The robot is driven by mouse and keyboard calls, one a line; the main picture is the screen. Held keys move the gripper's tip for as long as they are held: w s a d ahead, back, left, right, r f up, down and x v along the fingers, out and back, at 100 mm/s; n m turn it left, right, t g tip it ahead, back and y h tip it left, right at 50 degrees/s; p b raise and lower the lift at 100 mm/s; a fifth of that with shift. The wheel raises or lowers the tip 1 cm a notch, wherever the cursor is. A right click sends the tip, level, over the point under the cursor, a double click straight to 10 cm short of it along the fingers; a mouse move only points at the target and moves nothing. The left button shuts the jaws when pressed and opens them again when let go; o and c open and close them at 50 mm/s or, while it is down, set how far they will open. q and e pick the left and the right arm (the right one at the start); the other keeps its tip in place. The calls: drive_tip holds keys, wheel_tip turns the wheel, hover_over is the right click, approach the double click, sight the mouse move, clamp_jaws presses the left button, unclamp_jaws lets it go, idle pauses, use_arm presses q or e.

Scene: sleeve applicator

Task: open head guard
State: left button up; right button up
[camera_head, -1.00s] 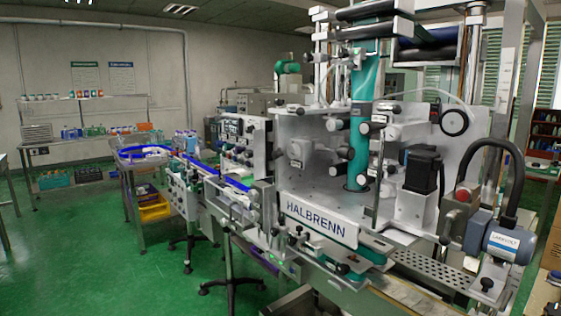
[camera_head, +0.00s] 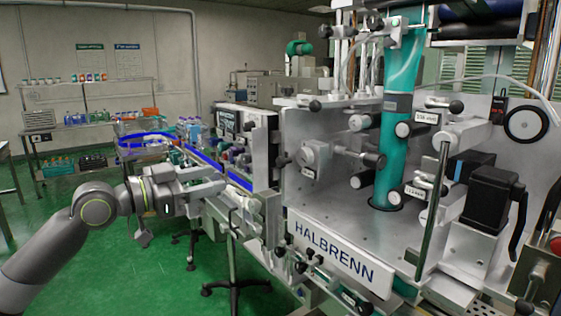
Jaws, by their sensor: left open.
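The sleeve applicator's head (camera_head: 320,215) fills the right half of the view, with a white HALBRENN plate (camera_head: 338,252) along its lower front edge. A long upright metal bar (camera_head: 433,212) with dark ends, like a handle, stands in front of the head, right of the teal tube (camera_head: 398,130). I cannot clearly make out a clear guard panel or its edges. My left gripper (camera_head: 222,191) is open and empty, left of the head and well apart from the bar, in front of the conveyor section. My right gripper is out of view.
The conveyor with blue rails (camera_head: 200,158) runs back left from the machine. Black knobs (camera_head: 290,256) stick out below the plate. A dark motor (camera_head: 490,195) stands at the right. The green floor (camera_head: 130,265) at the left is open.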

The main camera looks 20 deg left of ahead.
sight(278, 163)
use_arm(q)
drive_tip(key=p+x, duration=0.5)
drive_tip(key=x, duration=1)
drive_tip(key=shift+w+d+r, duration=0.1)
drive_tip(key=shift+w+d, duration=0.1)
drive_tip(key=shift+p+x, duration=0.3)
drive_tip(key=shift+x, duration=0.45)
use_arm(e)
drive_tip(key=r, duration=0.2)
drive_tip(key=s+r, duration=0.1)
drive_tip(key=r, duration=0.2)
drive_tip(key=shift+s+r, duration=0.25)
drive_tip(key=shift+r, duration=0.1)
use_arm(q)
clamp_jaws()
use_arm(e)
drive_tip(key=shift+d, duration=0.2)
